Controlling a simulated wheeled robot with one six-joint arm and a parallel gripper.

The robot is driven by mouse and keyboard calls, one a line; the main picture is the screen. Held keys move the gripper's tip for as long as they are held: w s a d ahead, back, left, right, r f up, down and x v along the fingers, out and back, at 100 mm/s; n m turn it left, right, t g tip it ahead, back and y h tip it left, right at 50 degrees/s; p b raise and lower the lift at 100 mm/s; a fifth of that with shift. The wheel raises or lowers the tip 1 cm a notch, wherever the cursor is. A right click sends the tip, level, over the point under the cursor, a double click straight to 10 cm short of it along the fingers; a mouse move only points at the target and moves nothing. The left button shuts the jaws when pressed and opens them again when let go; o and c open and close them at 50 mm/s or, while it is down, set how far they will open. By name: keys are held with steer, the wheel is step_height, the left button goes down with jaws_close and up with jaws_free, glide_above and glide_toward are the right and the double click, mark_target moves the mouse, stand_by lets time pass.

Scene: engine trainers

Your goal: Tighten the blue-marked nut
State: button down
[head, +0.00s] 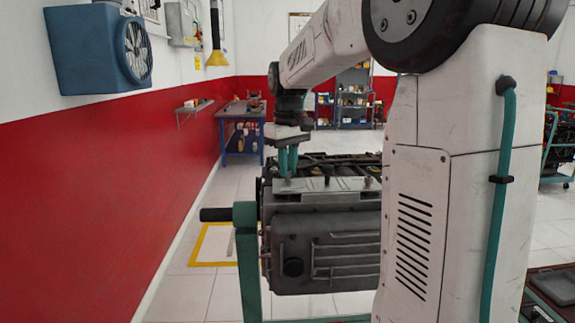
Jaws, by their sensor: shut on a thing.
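The grey engine (325,245) hangs on a green stand (247,262) left of my arm's column. My gripper (287,174) points straight down at the left end of the engine's top ledge. Its teal fingers are shut on a small nut there. The fingers hide the nut, and I cannot make out a blue mark on it. Small dark upright parts (327,171) stand on the same ledge to the right of my gripper. The engine's right side is hidden behind my arm.
A black handle (215,214) sticks out left from the stand. A blue workbench (240,135) and shelves (353,100) stand at the back. A blue fan (98,48) hangs on the left wall.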

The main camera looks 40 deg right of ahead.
steer(key=m, duration=0.5)
steer(key=shift+r+m, duration=0.1)
steer(key=shift+m, duration=0.2)
steer(key=m, duration=1.3)
steer(key=shift+w+m, duration=0.1)
steer(key=shift+m, duration=0.2)
steer(key=c, duration=1.3)
jaws_free()
steer(key=shift+c, duration=0.2)
